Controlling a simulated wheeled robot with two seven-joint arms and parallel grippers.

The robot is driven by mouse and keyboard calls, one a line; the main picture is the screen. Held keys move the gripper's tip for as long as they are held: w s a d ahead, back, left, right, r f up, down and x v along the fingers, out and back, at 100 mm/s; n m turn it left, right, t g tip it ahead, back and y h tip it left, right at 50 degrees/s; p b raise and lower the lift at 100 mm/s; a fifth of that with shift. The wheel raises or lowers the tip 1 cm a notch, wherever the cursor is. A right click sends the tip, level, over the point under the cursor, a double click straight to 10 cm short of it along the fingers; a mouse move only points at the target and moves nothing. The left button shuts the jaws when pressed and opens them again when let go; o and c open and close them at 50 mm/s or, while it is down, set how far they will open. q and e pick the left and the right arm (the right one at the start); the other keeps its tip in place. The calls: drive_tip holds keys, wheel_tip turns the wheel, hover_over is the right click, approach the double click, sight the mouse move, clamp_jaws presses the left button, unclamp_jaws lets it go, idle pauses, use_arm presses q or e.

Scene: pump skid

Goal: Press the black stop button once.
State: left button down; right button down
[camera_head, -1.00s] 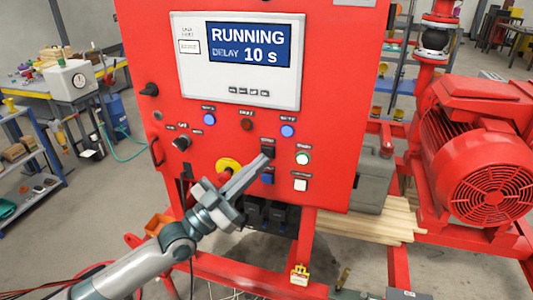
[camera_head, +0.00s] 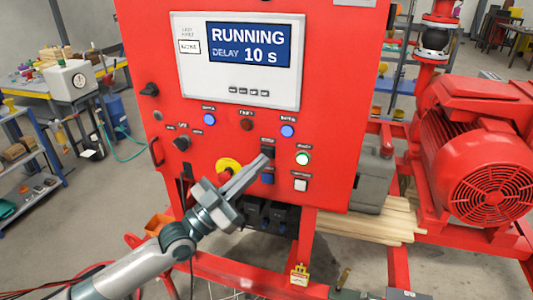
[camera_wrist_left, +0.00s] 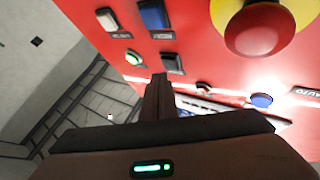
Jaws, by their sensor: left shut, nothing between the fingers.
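The black stop button (camera_head: 267,150) is on the red panel front, left of the lit green button. In the left wrist view the black button (camera_wrist_left: 173,63) shows just beyond the fingertips. My left gripper (camera_head: 266,159) is shut and empty, its tips at the lower edge of the black button in the head view. The fingertips also show in the left wrist view (camera_wrist_left: 160,80). I cannot tell whether they touch the button. The display (camera_head: 249,45) reads RUNNING, DELAY 10 s. My right gripper is not in view.
The green button (camera_head: 302,158), white button (camera_head: 300,185) and blue button (camera_head: 267,178) sit close around the black one. A red mushroom button on a yellow ring (camera_head: 228,165) is to the left, near my gripper. A red motor (camera_head: 480,150) stands at the right.

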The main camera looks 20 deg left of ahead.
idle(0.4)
use_arm(q)
drive_tip(key=shift+w, duration=0.45)
drive_tip(key=shift+w+b, duration=0.3)
drive_tip(key=shift+w, duration=0.1)
idle(0.8)
drive_tip(key=shift+s, duration=0.2)
drive_tip(key=shift+s+p, duration=0.45)
drive_tip(key=shift+s, duration=0.2)
idle(0.3)
drive_tip(key=s+p, duration=0.2)
drive_tip(key=s, duration=0.3)
drive_tip(key=shift+a, duration=0.1)
idle(0.4)
